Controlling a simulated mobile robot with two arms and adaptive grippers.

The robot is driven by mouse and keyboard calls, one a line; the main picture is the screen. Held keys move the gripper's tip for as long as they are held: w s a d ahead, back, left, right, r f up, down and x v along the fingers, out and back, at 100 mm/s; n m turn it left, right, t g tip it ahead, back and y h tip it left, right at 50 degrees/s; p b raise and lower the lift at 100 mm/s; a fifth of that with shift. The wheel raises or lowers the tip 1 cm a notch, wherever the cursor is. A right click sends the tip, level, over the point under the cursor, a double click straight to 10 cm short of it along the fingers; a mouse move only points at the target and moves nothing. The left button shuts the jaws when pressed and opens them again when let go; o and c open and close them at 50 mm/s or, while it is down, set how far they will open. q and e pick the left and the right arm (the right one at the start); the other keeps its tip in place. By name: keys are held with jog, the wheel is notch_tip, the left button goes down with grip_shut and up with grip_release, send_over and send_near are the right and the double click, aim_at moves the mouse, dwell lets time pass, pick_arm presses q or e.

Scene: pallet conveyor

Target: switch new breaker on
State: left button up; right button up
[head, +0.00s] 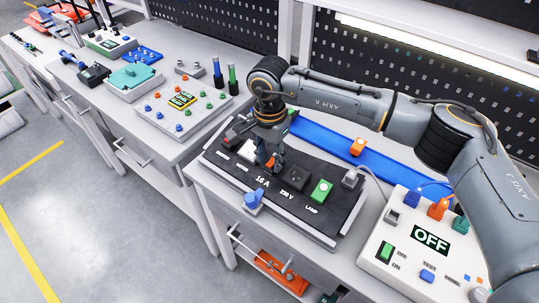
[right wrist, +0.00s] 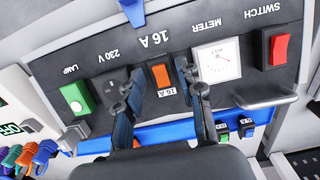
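The breaker (right wrist: 161,78) with an orange toggle sits in the 16 A place of the dark panel (head: 230,174), between the meter and the 230 V socket. In the right wrist view its face bears a 16 A label. My right gripper (head: 271,163) points down over this place. In the right wrist view my right gripper (right wrist: 160,78) has its fingers apart, one on each side of the breaker. The fingers appear clear of the toggle. In the head view the fingers hide most of the breaker. My left gripper is not in view.
The panel also carries a red switch (right wrist: 281,48), a white meter (right wrist: 217,60), a 230 V socket (head: 294,178) and a green lamp (head: 321,190). An orange block (head: 358,146) is on the blue strip behind. A tester (head: 430,240) reading OFF stands to the right.

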grip_shut()
jog(key=t+b, duration=0.1)
jog(key=b, duration=0.1)
jog(key=h+b, duration=0.1)
jog(key=b, duration=0.1)
jog(key=shift+s+a+f+t, duration=0.2)
jog(key=shift+f+t, duration=0.1)
jog(key=shift+t, duration=0.1)
jog(key=shift+s+r+h+b, duration=0.1)
jog(key=shift+h+b, duration=0.2)
jog(key=shift+b, duration=0.3)
jog(key=shift+r+t, duration=0.15)
jog(key=shift+t, duration=0.15)
jog(key=shift+o, duration=0.6)
grip_release()
jog(key=v, duration=1.2)
